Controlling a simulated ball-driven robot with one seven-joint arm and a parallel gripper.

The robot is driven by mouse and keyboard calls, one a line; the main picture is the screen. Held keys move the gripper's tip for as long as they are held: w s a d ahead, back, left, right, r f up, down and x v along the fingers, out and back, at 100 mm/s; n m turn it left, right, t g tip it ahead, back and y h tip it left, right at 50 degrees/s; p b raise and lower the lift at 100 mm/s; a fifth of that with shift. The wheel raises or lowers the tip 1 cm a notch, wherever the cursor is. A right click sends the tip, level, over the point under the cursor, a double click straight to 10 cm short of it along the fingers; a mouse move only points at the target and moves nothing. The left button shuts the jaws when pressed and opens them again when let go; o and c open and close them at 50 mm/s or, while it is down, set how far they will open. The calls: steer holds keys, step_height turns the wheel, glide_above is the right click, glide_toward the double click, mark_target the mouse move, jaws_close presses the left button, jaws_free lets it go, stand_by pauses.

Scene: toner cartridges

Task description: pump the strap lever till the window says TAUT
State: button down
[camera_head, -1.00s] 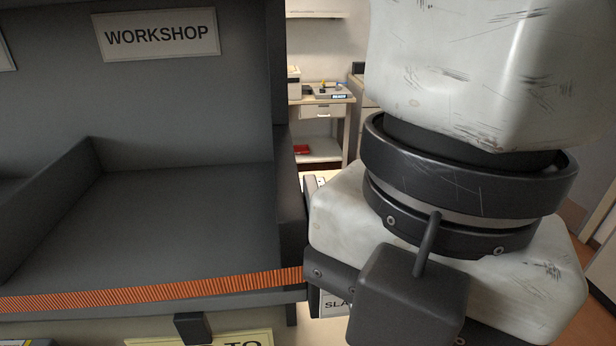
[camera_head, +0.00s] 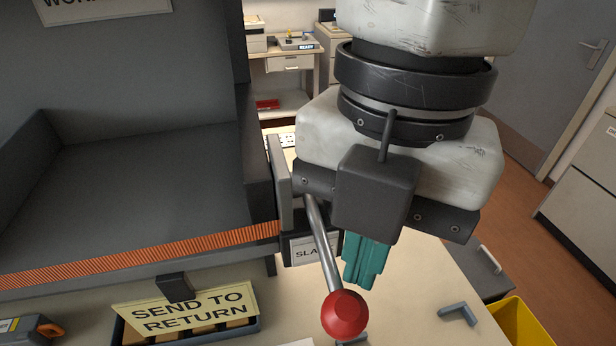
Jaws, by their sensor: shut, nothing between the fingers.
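The strap lever is a metal rod with a red ball knob (camera_head: 345,315), slanting down and toward me from its pivot at the right end of the dark bay. An orange strap (camera_head: 140,255) runs across the bay's front edge. The window (camera_head: 311,249) under the pivot is partly covered by the lever rod; the letters "SLA" can be read. My gripper (camera_head: 362,285) has teal fingers, shut and empty, pointing down just right of the rod and above the knob in the picture. I cannot tell whether they touch the lever.
A grey L-shaped piece (camera_head: 458,312) lies on the pale table. A yellow bin (camera_head: 522,325) is at the lower right, with open brown floor beyond.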

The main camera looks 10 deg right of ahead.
steer(key=shift+r, duration=0.1)
step_height(320, 180, up, 11)
steer(key=shift+w+d+f, duration=0.2)
steer(key=shift+w+d, duration=0.15)
steer(key=shift+w, duration=0.05)
steer(key=shift+f, duration=0.1)
stand_by(1.7)
